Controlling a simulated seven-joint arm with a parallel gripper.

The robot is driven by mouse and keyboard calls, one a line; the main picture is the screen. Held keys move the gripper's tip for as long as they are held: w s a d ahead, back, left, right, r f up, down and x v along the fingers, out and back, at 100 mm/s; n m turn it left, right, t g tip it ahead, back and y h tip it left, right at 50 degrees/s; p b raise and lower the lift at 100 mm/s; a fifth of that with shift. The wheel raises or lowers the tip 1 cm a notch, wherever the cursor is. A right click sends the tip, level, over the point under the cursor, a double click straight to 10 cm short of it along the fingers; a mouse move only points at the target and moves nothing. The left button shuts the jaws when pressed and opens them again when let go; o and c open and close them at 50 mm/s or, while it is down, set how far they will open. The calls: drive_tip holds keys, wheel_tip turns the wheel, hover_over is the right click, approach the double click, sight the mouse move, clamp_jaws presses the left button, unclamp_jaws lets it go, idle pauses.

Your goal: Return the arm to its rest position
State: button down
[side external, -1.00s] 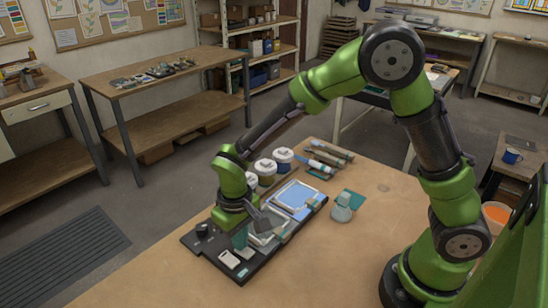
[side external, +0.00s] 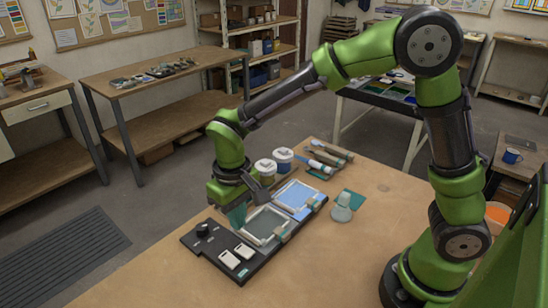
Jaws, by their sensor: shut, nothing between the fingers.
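My green arm reaches over the wooden worktable (side external: 330,255) from the right. My gripper (side external: 237,217) points down above the left part of a black tray (side external: 258,265). Its fingers are shut, with nothing seen held in them. A grey framed glass panel (side external: 265,228) lies on the tray just right of the gripper, and a blue framed panel (side external: 298,196) lies further right. The gripper looks raised above the tray, but its exact height is hard to tell.
Two lidded jars (side external: 283,158) stand behind the tray. Tool handles (side external: 330,152) lie beyond them. The front of the table is clear.

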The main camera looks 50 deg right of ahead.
drive_tip(key=shift+s+f, duration=0.2)
drive_tip(key=shift+f, duration=0.05)
drive_tip(key=s+d+r+m+t+y, duration=0.2)
drive_tip(key=s+d+r+m+t, duration=0.2)
drive_tip(key=s+d+r+t, duration=0.3)
drive_tip(key=s+d+r, duration=0.5)
drive_tip(key=r, duration=0.2)
drive_tip(key=shift+d+r, duration=0.2)
drive_tip(key=shift+r, duration=0.15)
drive_tip(key=c, duration=1.8)
unclamp_jaws()
drive_tip(key=shift+s, duration=0.1)
